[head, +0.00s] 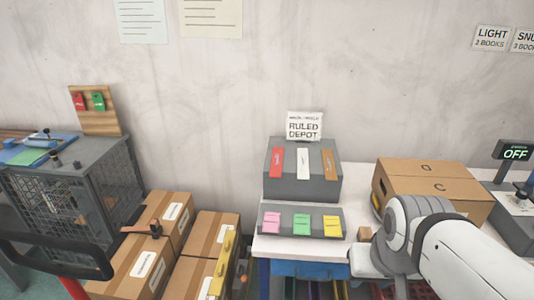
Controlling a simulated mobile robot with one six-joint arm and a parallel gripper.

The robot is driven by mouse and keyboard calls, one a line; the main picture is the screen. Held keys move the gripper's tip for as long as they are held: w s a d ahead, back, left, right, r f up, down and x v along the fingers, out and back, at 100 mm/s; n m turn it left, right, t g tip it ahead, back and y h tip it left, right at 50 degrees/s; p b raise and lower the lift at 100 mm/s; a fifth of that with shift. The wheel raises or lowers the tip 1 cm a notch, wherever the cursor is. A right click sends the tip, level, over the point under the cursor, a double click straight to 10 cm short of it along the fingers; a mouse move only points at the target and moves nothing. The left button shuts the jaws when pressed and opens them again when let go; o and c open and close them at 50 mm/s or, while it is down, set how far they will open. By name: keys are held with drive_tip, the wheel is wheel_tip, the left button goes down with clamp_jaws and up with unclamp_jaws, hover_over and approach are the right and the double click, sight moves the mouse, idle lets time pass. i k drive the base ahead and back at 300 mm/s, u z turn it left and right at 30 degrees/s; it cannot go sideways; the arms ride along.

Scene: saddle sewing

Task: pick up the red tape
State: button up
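A red strip (276,162) that may be the red tape lies on the sloped face of a grey block (320,190) on the white table. It is at the left of a row, with a white strip (303,163) in the middle and a brown strip (328,163) at the right. My white and grey arm reaches in from the lower right, to the right of the strips and apart from them. My gripper is not visible; the arm runs out of the bottom of the picture.
A grey tray (262,210) with pink, green and yellow pads lies in front of the block. A cardboard box (435,178) stands right of it, partly behind my arm. Several cartons (150,250) and a mesh cage (40,190) stand at left.

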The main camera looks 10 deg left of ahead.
sight(276, 167)
drive_tip(key=i, duration=1)
drive_tip(key=u, duration=0.05)
